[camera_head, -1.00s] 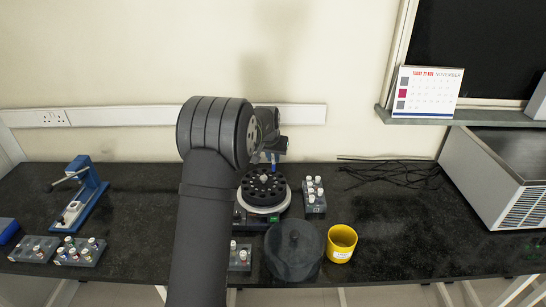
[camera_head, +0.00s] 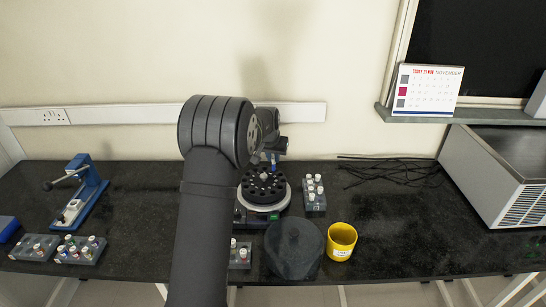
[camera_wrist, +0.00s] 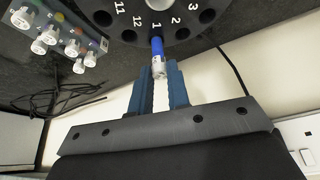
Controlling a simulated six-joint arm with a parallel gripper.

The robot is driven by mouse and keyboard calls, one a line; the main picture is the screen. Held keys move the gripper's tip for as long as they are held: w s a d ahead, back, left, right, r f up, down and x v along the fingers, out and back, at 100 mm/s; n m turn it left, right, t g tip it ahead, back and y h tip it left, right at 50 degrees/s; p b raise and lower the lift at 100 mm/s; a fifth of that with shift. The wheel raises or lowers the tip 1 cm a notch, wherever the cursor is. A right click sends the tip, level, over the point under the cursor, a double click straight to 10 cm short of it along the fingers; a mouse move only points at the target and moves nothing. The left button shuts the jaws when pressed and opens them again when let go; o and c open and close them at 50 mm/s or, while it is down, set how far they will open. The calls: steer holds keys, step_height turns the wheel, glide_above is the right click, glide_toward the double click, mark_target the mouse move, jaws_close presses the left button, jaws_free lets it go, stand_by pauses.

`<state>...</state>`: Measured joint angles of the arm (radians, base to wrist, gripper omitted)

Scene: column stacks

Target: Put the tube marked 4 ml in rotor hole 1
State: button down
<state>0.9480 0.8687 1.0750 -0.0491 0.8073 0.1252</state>
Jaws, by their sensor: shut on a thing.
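The dark round rotor (camera_head: 254,187) sits in the centrifuge in the middle of the bench. Its numbered holes, among them 11, 12, 1, 2 and 3, show in the wrist view (camera_wrist: 150,8). My gripper (camera_head: 272,158) is over the rotor's back edge. In the wrist view my gripper (camera_wrist: 165,72) is shut on a tube (camera_wrist: 158,48) with a blue part and a whitish part. Its blue end covers the place of hole 1, just below the number 1. I cannot tell whether that end is inside the hole or above it. The tube's volume mark is not readable.
A grey rack of white-capped tubes (camera_head: 305,201) stands right of the rotor, with another small rack (camera_head: 246,262) in front. The dark lid (camera_head: 294,250) and a yellow cup (camera_head: 341,240) are at the front. Black cables (camera_head: 385,172) lie behind. The bench right of the cup is clear.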

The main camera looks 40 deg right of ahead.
steer(key=shift+f, duration=0.25)
steer(key=shift+f, duration=1.1)
steer(key=c, duration=1)
jaws_free()
steer(key=shift+o, duration=0.2)
steer(key=shift+r, duration=0.15)
steer(key=shift+r, duration=2.85)
